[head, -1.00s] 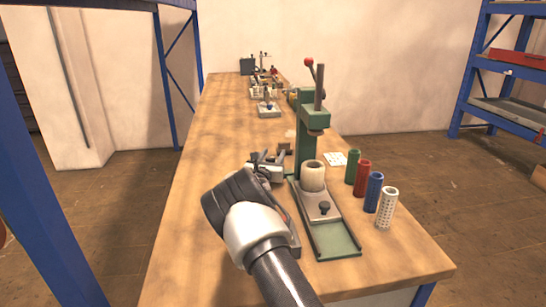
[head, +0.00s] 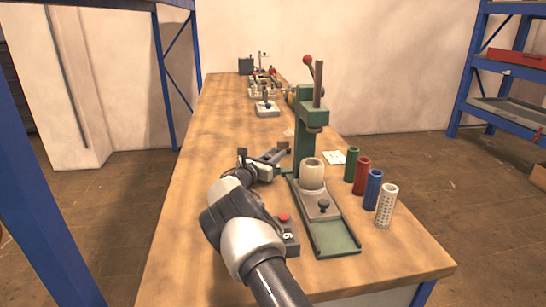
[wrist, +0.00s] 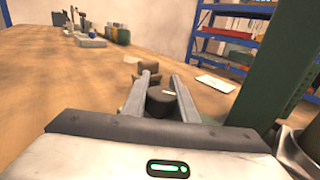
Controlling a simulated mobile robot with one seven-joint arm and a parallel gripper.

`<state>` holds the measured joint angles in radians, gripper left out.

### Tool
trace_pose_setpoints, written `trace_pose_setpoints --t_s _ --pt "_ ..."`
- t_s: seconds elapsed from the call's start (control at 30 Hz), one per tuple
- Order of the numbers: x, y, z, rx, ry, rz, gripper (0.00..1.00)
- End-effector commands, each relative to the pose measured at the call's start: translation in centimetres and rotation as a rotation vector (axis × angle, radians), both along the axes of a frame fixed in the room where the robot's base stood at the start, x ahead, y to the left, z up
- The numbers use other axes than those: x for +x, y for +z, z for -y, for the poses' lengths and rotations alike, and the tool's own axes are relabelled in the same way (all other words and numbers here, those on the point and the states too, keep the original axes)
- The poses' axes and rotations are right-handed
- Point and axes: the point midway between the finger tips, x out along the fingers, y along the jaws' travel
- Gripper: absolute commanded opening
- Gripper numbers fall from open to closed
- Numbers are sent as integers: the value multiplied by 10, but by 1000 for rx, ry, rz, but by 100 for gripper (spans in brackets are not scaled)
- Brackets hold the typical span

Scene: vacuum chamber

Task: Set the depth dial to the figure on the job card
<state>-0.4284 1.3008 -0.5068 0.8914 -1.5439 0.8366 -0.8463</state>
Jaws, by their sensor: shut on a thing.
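My gripper (head: 277,154) is low over the bench, left of the green press (head: 308,140). In the wrist view its two fingers (wrist: 165,72) are on either side of a dark round knob with a pale mark on top (wrist: 162,104), which looks like the depth dial, and are shut on it. I cannot read a figure by the mark. A white card (head: 333,157), likely the job card, lies flat behind the press and also shows in the wrist view (wrist: 216,83). Its writing is too small to read.
A grey box with a red button (head: 284,218) and a figure on its face stands beside my arm. Green, red, blue and white cylinders (head: 373,190) stand right of the press. A small brown block sits just beyond my fingertips (wrist: 150,70). The bench's left side is clear.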

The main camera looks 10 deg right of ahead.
Motion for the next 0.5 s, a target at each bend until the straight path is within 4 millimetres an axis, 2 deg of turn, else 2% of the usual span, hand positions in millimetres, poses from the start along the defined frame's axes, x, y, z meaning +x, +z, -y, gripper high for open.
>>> trace_pose_setpoints --t_s 0.2,0.5 --pt "-2 3 3 2 -85 3 3" --pt "-2 4 3 2 -92 -1 3"
